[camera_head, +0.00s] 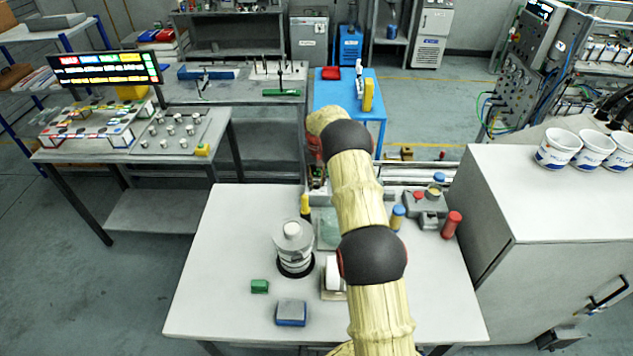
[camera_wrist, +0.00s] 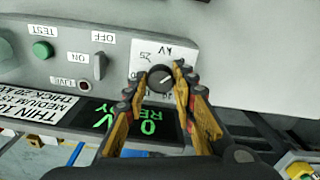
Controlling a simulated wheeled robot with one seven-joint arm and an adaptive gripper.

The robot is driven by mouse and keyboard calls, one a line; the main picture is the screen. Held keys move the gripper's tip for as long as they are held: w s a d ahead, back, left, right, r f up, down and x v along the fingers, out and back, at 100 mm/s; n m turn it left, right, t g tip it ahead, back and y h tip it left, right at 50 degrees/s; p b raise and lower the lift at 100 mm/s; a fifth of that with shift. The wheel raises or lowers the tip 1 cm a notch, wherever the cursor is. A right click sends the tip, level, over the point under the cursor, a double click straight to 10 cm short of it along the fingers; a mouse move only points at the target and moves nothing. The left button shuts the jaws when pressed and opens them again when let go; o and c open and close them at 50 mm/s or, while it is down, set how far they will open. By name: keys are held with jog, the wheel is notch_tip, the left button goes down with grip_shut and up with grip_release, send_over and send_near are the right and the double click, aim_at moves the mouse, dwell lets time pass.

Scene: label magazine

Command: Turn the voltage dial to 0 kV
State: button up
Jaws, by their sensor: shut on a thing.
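The voltage dial (camera_wrist: 161,77) is a small black round knob with a pale pointer line, on a white scale plate (camera_wrist: 147,53) whose markings, including "kV" and "25", appear upside down. My gripper (camera_wrist: 160,87) has its orange-and-black fingers on either side of the dial, shut on it. Just below, a dark display (camera_wrist: 100,118) shows green upside-down characters, among them a 0 and part of a word; the fingers hide some of it. In the head view my arm reaches away over the white table, and neither dial nor gripper can be made out.
On the panel, a toggle switch (camera_wrist: 99,66) stands between the ON and OFF labels, and a green TEST button (camera_wrist: 42,50) is to its left. A grey cabinet (camera_head: 500,200) stands right.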

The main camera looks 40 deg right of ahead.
aim_at(317, 183)
jog(key=o, duration=1.2)
jog(key=shift+c, duration=0.2)
jog(key=shift+f, duration=0.1)
jog(key=shift+a, duration=0.1)
notch_tip(317, 183, up, 12)
jog(key=shift+d, duration=0.3)
jog(key=shift+s, duration=0.1)
